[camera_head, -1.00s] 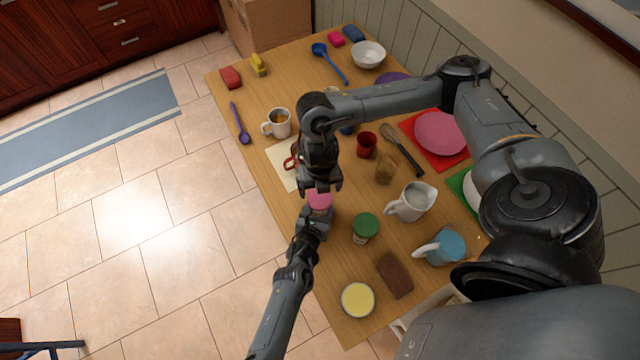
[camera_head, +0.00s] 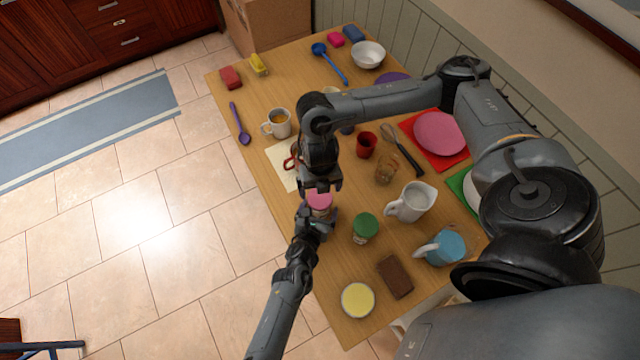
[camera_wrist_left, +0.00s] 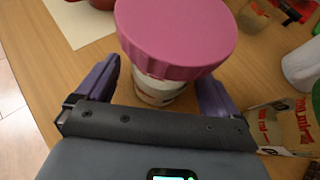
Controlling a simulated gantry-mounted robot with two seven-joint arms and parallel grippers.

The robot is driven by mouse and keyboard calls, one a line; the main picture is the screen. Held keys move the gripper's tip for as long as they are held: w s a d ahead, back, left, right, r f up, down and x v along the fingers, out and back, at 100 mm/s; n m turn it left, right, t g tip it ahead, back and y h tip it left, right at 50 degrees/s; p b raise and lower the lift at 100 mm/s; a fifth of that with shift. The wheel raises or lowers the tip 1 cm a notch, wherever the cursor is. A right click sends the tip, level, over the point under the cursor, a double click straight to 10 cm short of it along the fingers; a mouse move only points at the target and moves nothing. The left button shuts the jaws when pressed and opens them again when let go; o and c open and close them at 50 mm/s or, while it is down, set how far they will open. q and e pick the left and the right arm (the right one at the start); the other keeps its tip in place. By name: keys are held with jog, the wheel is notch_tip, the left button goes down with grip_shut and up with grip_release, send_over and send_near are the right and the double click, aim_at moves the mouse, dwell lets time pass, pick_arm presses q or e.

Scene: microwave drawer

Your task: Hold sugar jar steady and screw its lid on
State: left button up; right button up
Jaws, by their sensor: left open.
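The sugar jar (camera_wrist_left: 160,90) stands upright on the table, a pale labelled jar mostly covered by its wide pink lid (camera_wrist_left: 178,35). The lid sits on top; whether it is threaded on I cannot tell. It also shows in the head view (camera_head: 320,201). My left gripper (camera_head: 317,222) is open beside the jar, its purple fingers (camera_wrist_left: 98,78) to either side of it with gaps. My right gripper (camera_head: 322,188) is just above the lid, pointing down, with its fingertips apart; it is outside the left wrist view.
A green-lidded jar (camera_head: 366,228) stands close to the right. A white mug (camera_head: 411,202), brown block (camera_head: 395,276) and yellow-topped round container (camera_head: 358,300) are nearby. A red cup (camera_head: 366,145) stands behind. The table's left edge is close to the jar.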

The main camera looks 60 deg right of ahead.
pick_arm(q)
jog(key=shift+v, duration=5.85)
jog(key=shift+a+f, duration=0.1)
